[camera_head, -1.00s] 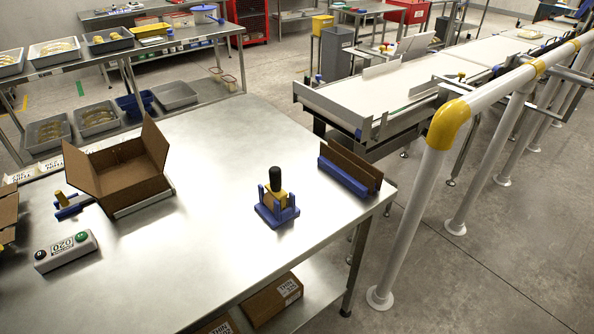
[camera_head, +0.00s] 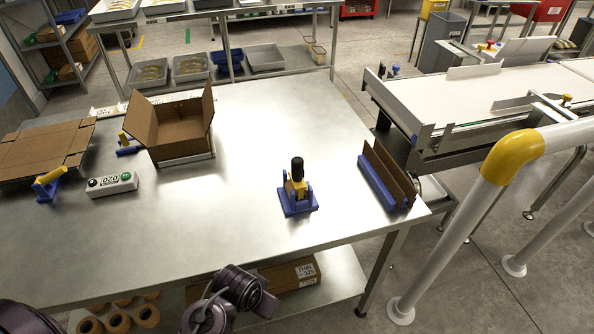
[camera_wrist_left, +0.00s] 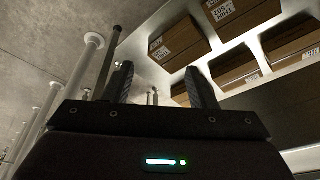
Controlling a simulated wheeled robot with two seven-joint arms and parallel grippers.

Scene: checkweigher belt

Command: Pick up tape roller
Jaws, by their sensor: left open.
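The tape roller, as it appears, is a yellow tool with an upright black handle (camera_head: 298,170). It stands in a blue holder (camera_head: 298,207) on the steel table, right of the middle in the head view. My left gripper (camera_wrist_left: 161,85) shows only in the left wrist view, its two dark fingers apart with nothing between them. The tape roller is not in that view. Dark arm links of mine show at the bottom of the head view, without visible fingertips. My right gripper is not in view.
An open carton (camera_head: 180,132) stands at the table's back left, with a control box (camera_head: 112,184) in front. A blue rack holding brown cardboard (camera_head: 388,178) is right of the tape roller. Labelled boxes (camera_wrist_left: 175,37) show in the wrist view. The table middle is clear.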

